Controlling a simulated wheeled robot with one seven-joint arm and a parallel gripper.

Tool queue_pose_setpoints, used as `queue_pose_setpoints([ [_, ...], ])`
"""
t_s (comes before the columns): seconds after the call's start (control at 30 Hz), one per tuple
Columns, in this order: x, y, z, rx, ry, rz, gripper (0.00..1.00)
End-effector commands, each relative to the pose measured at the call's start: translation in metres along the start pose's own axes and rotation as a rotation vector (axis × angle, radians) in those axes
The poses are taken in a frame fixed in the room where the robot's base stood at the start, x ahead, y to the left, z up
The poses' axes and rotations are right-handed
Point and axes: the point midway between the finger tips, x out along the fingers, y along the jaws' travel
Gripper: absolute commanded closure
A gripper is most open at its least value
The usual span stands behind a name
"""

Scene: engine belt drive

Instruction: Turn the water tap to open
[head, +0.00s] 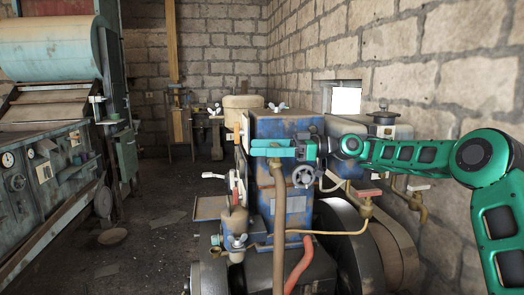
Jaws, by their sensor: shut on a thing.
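My gripper (268,148), green, reaches in from the right and lies level across the upper front of the blue engine block (292,205). Its jaws are shut on a small part at the top of a brown hose (279,215), which hangs straight down from beneath the fingers. This part seems to be the water tap; the fingers hide most of it, so its handle angle cannot be told.
A brass tap with a red handle (367,197) stands further right, below my arm. A stone wall bounds the right. A green machine (48,160) stands left; the floor (140,245) between is mostly clear.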

Motion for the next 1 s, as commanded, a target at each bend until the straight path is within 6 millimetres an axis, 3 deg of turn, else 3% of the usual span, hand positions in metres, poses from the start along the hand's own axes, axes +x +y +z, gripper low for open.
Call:
queue_pose_setpoints([
  [0.7, -0.0041, 0.0046, 0.0026, 0.001, -0.004, -0.046, 0.58],
  [0.73, -0.0041, 0.0045, 0.0026, 0.001, -0.004, -0.046, 0.31],
  [0.8, -0.0038, 0.0038, 0.0024, 0.0, -0.004, -0.048, 0.19],
  [1.0, -0.0015, 0.001, 0.0014, -0.001, -0.003, -0.054, 0.19],
])
